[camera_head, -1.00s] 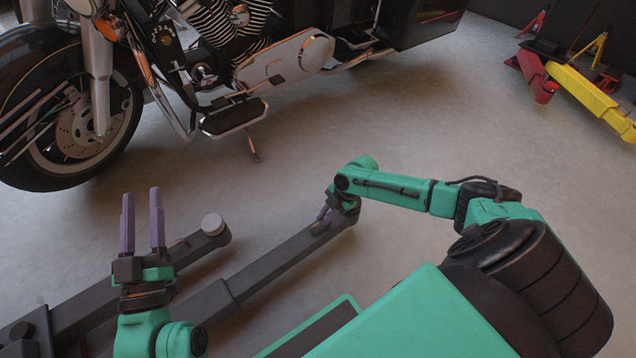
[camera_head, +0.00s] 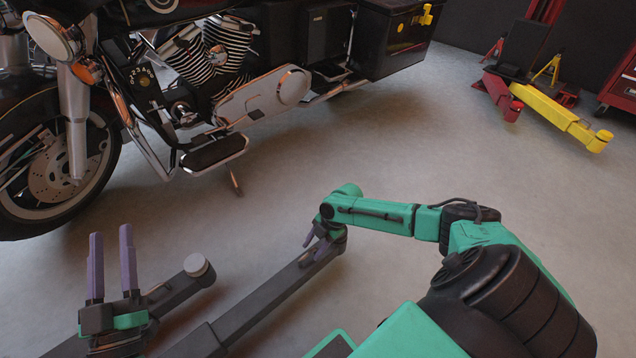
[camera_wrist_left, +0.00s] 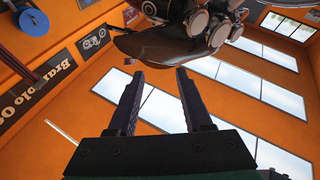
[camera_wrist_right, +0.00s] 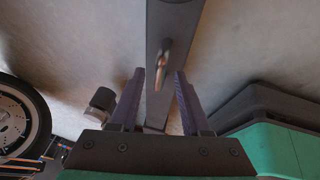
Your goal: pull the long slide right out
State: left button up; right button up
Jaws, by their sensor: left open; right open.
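The long slide (camera_head: 262,300) is a dark grey bar low above the floor, running from the lower left up to an end beneath my right gripper. My right gripper (camera_head: 312,242) is open over that far end. In the right wrist view the slide (camera_wrist_right: 172,25) runs away beyond the open fingers (camera_wrist_right: 158,78), and a small copper-coloured handle (camera_wrist_right: 161,66) shows between the fingertips. I cannot tell whether they touch it. My left gripper (camera_head: 111,234) is open and empty, fingers pointing up, at the lower left; its wrist view shows nothing between the fingers (camera_wrist_left: 158,75).
A shorter grey bar with a round pad (camera_head: 195,266) lies left of the slide. A motorcycle (camera_head: 250,105) stands behind, its kickstand (camera_head: 235,182) down. A yellow and red lift arm (camera_head: 550,110) is at the far right. Concrete floor (camera_head: 430,150) between is clear.

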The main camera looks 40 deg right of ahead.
jog(key=shift+r, duration=0.1)
jog(key=shift+r, duration=0.15)
jog(key=shift+p+v, duration=0.7)
jog(key=shift+v, duration=0.4)
pick_arm(q)
jog(key=s+d+f+n+g+y+p, duration=0.1)
jog(key=s+f+g, duration=0.5)
jog(key=f, duration=0.7)
jog(key=s+d+f+g+y+p, duration=0.1)
jog(key=s+f+g, duration=0.2)
jog(key=s+f, duration=0.65)
jog(key=w+r+p, duration=0.1)
jog(key=w+g+p, duration=0.1)
jog(key=p, duration=0.1)
jog(key=shift+w+a+r, duration=0.1)
jog(key=shift+w+r, duration=0.3)
pick_arm(e)
jog(key=v, duration=1.1)
jog(key=shift+d+r, duration=0.3)
jog(key=shift+d, duration=0.05)
jog(key=shift+s, duration=0.1)
